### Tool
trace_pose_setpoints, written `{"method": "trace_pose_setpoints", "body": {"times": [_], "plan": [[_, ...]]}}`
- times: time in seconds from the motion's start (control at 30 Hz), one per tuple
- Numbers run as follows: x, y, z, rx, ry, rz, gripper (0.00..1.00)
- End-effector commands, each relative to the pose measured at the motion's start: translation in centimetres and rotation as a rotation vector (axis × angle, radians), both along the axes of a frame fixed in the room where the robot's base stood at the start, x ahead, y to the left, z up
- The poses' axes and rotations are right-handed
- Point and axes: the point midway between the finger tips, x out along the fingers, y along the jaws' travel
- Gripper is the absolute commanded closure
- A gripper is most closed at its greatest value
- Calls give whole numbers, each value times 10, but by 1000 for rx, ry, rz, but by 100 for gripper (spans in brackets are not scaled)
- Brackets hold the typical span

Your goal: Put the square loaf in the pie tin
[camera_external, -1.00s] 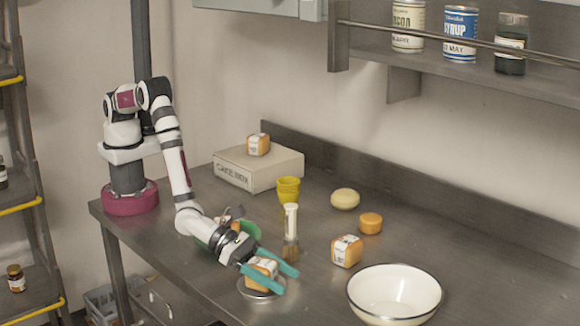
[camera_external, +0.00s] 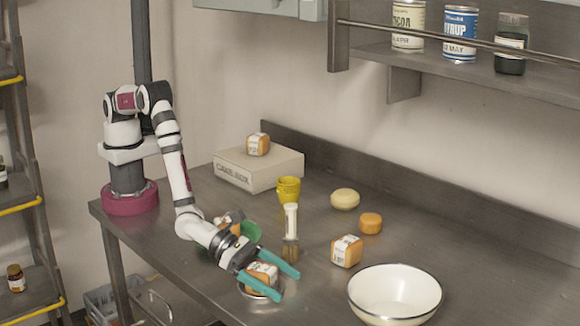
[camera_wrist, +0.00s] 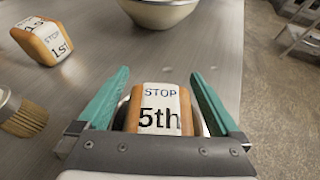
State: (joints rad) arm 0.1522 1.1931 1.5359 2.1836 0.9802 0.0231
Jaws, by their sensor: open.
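A square loaf (camera_external: 262,274), orange-brown with a white wrapper, sits in the small metal pie tin (camera_external: 246,291). In the wrist view the loaf (camera_wrist: 155,108) reads "STOP 5th", and the tin's rim (camera_wrist: 203,122) shows beside it. My gripper (camera_external: 287,285) is open, with its teal fingers on either side of the loaf. In the wrist view, gaps show between the loaf and both fingers of my gripper (camera_wrist: 159,76). Most of the tin is hidden by the loaf and fingers.
Yellow cups (camera_external: 288,188), a pale bun (camera_external: 345,199), an orange piece (camera_external: 370,223) and a cake box (camera_external: 240,175) are farther back.

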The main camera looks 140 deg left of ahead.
Motion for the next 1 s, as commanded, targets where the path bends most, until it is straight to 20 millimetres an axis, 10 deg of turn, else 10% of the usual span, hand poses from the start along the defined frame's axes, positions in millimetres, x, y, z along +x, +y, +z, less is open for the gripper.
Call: {"method": "trace_pose_setpoints", "body": {"times": [0.8, 0.87, 1.0], "plan": [[-103, -41, 55, -1, -3, 6, 1], [-105, -29, 70, -13, -24, 59, 1], [-156, 61, 166, -139, -162, 515, 1]]}}
